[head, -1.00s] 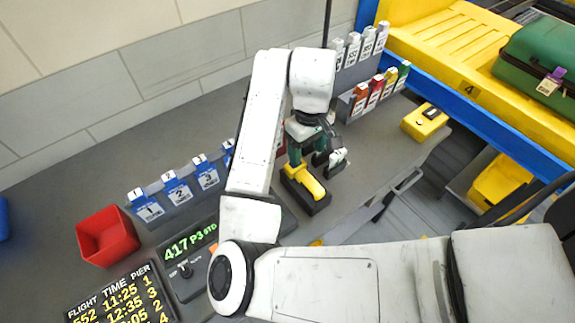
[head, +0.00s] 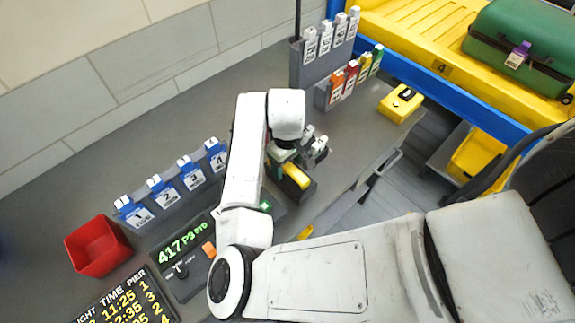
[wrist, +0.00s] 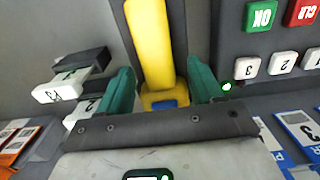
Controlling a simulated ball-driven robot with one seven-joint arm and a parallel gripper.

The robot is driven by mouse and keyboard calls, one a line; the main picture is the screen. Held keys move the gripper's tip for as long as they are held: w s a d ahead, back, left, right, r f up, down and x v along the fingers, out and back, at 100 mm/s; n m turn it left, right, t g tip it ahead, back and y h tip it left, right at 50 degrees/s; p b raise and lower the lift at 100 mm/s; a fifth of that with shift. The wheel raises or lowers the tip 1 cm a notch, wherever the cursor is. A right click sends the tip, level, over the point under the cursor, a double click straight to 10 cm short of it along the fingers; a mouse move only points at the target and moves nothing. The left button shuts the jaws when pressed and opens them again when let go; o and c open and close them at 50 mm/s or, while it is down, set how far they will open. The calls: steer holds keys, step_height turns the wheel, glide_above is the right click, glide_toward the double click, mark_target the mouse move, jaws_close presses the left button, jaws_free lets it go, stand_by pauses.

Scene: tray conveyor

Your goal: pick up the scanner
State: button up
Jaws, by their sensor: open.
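The scanner (head: 297,176) is yellow and sits in a dark cradle on the grey counter. In the head view my gripper (head: 287,158) is right at it and hides its far part. In the wrist view the scanner's long yellow body (wrist: 147,40) runs up between the two green fingers of my gripper (wrist: 161,70). A blue patch shows on the scanner close to the palm. The fingers are open, one on each side, with a visible gap at least on the left.
A keypad (wrist: 262,42) lies close on the right in the wrist view. Tag racks (head: 185,193), a red bin (head: 97,246) and a display (head: 182,247) stand left. A yellow box (head: 401,103) sits near the counter's right edge. A green suitcase (head: 520,45) lies on the yellow conveyor.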

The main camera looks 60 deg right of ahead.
steer(key=shift+f, duration=0.15)
jaws_close()
stand_by(0.5)
